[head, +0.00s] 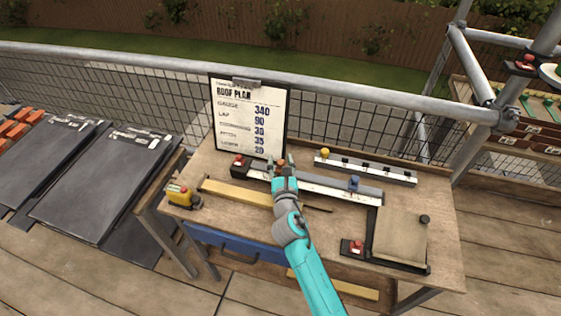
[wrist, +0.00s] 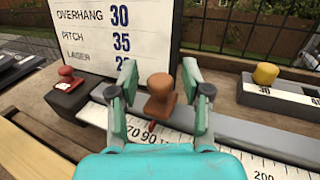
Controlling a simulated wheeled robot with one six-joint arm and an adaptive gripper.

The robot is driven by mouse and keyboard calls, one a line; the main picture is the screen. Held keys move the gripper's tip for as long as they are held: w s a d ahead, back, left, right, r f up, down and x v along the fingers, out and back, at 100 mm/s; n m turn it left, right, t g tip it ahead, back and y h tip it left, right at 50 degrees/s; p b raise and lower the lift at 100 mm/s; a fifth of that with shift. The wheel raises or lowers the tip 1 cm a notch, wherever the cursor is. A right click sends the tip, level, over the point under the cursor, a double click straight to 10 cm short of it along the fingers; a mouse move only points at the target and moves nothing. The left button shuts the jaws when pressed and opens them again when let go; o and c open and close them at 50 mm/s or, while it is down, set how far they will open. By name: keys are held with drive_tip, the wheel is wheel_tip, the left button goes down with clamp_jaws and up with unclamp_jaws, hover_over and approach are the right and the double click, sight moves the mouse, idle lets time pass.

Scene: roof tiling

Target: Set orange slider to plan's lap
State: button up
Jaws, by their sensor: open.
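The orange slider (wrist: 161,97) has a round brown-orange knob and sits on a white scale rail (wrist: 110,122) in the wrist view. Its small red pointer is close to the printed 90, though the exact reading is hard to tell. My gripper (wrist: 158,78) is open, with one finger on each side of the slider; I cannot tell whether either touches it. In the head view my gripper (head: 283,166) is over the left part of the rail (head: 335,190), largely hiding the slider. The roof plan board (head: 250,118) shows a lap of 90.
A second rail with a yellow knob (head: 324,153) lies behind. A red-knobbed block (wrist: 68,82) stands at the rail's left end.

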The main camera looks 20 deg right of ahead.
drive_tip(key=v, duration=1.1)
drive_tip(key=shift+s, duration=0.3)
